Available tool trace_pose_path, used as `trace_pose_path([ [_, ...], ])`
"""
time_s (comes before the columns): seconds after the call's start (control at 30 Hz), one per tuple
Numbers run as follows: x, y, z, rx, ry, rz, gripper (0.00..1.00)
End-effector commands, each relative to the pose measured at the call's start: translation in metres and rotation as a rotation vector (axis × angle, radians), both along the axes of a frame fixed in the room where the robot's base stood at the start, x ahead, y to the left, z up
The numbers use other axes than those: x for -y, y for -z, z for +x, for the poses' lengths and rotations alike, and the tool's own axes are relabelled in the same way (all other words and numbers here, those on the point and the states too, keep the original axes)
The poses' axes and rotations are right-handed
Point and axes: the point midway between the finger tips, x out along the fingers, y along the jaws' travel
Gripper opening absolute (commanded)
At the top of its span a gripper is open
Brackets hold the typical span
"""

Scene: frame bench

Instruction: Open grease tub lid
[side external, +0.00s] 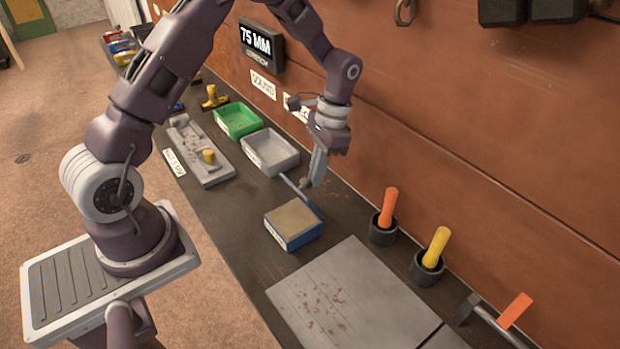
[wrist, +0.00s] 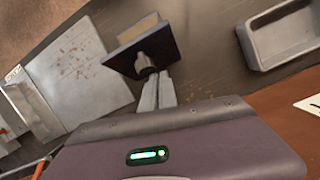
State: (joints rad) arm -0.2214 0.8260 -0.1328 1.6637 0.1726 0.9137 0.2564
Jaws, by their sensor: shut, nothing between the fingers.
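The grease tub (side external: 290,238) is a small blue box with tan grease (side external: 293,216) showing on top. Its dark blue lid (side external: 298,193) stands raised along the tub's wall-side edge. In the wrist view, the lid (wrist: 160,46) is between my gripper and the tan grease (wrist: 138,28), with a round grey knob (wrist: 145,62) on the face towards me. My gripper (side external: 310,184) is on the wall side of the lid, fingers shut and empty. In the wrist view, the fingertips (wrist: 158,78) are right by the knob; I cannot tell whether they touch it.
A grey tray (side external: 270,153) and a green tray (side external: 238,121) stand on the bench beyond the tub. A scratched grey plate (side external: 345,305) lies on the near side. Orange (side external: 388,205) and yellow (side external: 436,245) handles stand in black cups along the wall.

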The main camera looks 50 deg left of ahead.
Motion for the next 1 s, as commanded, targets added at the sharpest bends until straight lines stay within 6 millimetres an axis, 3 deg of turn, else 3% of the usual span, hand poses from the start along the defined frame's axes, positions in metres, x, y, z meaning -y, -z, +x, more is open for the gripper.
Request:
trace_pose_path([
  [0.03,0.001,0.0,-0.001,-0.002,0.0,-0.003,0.15],
  [0.2,0.004,-0.001,-0.002,-0.005,0.0,-0.006,0.46],
  [0.67,0.005,-0.001,-0.007,-0.009,0.001,-0.01,0.46],
  [0.83,0.005,-0.001,-0.039,-0.012,-0.001,-0.01,0.46],
  [1.0,0.006,0.018,-0.08,-0.014,0.001,-0.013,0.46],
])
